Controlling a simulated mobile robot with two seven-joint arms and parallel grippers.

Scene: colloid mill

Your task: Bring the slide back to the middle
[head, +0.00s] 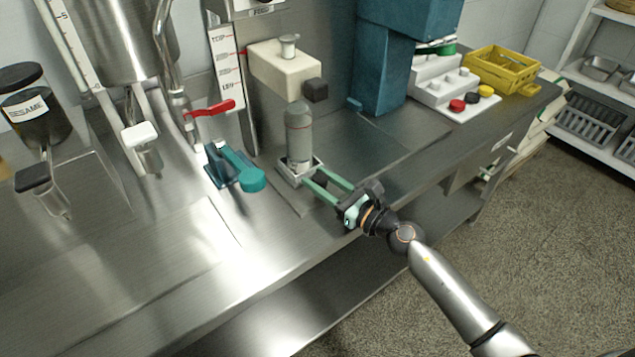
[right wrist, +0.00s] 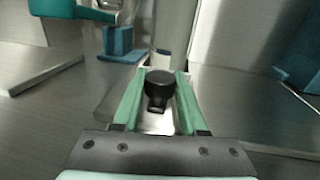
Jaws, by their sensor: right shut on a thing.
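The slide (head: 285,172) appears to be the small square metal carriage on the steel bench, with a grey bottle (head: 299,138) standing upright on it. My right gripper (head: 313,178) reaches in from the lower right, low over the bench, with its green fingers at the front right of the carriage. In the right wrist view a black knob (right wrist: 160,88) sits between the fingers, and the gripper is shut on it. The knob is hidden in the head view. My left gripper is not in view.
A teal clamp-like part (head: 237,168) lies left of the carriage. A red lever (head: 210,108) sticks out behind. A blue column (head: 380,75) stands back right. The front bench is clear.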

